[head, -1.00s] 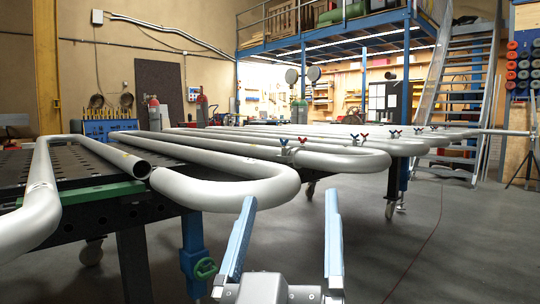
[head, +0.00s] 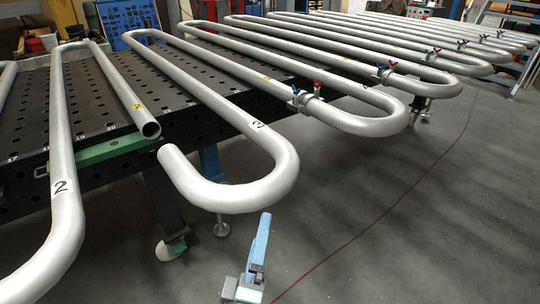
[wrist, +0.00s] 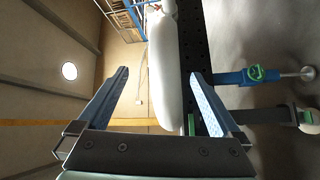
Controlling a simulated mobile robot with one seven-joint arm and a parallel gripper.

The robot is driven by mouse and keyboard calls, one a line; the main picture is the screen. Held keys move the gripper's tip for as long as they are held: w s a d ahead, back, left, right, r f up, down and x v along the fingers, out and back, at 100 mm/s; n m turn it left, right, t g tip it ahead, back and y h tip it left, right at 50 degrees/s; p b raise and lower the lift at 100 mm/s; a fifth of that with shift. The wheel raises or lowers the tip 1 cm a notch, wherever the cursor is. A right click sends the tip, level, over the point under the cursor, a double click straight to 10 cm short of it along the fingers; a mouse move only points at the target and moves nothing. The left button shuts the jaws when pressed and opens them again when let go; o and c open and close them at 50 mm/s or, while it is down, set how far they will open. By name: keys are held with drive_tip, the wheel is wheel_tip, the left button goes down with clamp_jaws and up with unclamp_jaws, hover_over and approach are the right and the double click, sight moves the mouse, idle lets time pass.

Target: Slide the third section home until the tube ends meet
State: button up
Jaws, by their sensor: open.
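The third section (head: 262,145), a grey tube with a dark mark like a 3, ends in a U-bend overhanging the table. Its short end (head: 168,156) lies just apart from the open end (head: 150,129) of the second section, offset sideways from it. The second section (head: 62,190) is marked 2. My gripper (head: 264,218) is below and in front of the third section's bend; one finger shows clearly, the other is hidden or edge-on. In the wrist view my gripper (wrist: 158,74) is open, with a pale tube (wrist: 166,75) seen beyond and between its fingers, apparently not gripped.
The black perforated table (head: 105,90) has a green bar (head: 112,150) under the tube ends. More coils with red and blue valve handles (head: 296,93) run to the right. Grey floor (head: 400,220) is open at the front right. Table legs and feet stand below.

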sight(268, 190)
drive_tip(key=shift+n, duration=0.4)
drive_tip(key=x, duration=0.8)
drive_tip(key=p+x, duration=0.1)
drive_tip(key=x, duration=0.3)
drive_tip(key=shift+w+a+f, duration=0.15)
drive_tip(key=shift+w+f, duration=0.2)
drive_tip(key=shift+w, duration=0.1)
clamp_jaws()
